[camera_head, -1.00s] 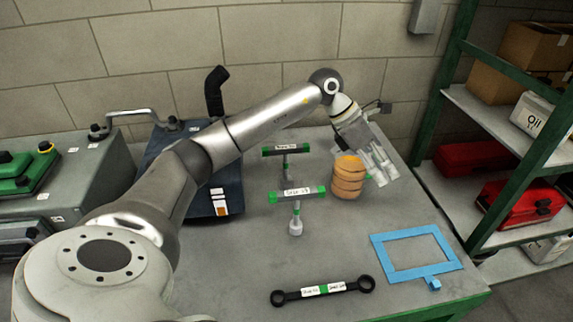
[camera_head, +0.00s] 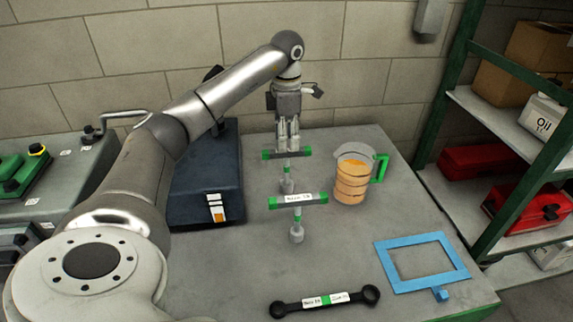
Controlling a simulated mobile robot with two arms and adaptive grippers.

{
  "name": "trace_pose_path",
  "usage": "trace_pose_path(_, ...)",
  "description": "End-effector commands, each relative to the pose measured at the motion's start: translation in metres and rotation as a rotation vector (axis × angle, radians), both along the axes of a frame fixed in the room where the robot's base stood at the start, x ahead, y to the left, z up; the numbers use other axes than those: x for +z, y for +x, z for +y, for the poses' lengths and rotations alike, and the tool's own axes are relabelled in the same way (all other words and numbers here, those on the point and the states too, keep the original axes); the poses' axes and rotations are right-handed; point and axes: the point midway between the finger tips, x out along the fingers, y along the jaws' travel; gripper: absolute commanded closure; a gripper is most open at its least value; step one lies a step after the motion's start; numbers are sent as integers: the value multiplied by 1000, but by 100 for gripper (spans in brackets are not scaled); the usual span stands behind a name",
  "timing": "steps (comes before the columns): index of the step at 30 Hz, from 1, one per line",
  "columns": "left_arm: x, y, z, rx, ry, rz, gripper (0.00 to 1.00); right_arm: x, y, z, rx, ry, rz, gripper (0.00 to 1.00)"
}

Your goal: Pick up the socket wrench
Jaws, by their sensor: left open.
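Two T-handled socket wrenches with green-ended handles stand upright on the grey workbench (camera_head: 330,245). The rear socket wrench (camera_head: 287,172) has a dark bar, and the front socket wrench (camera_head: 297,212) carries a white label. My left gripper (camera_head: 288,146) points down at the rear wrench's handle, with its fingers over the middle of the bar. It is open; whether the fingers touch the bar I cannot tell. The fingers hide the label on that bar. My right gripper is not in view.
A clear jug (camera_head: 352,180) with orange contents and a green handle stands right of the wrenches. A black double-ended spanner (camera_head: 325,300) lies in front. A blue frame (camera_head: 421,262) lies front right. A dark blue box (camera_head: 205,185) stands left. Shelves (camera_head: 500,125) stand right of the bench.

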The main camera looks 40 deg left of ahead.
Motion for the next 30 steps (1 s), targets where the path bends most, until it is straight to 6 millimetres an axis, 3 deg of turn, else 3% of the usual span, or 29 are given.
trace_pose_path(12,-46,-3,-1,0,-2,3,57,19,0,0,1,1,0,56)
trace_pose_path(21,-52,-2,-1,0,-1,-1,57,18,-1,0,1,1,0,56)
trace_pose_path(30,-52,-2,-1,0,-1,0,94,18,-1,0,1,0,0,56)
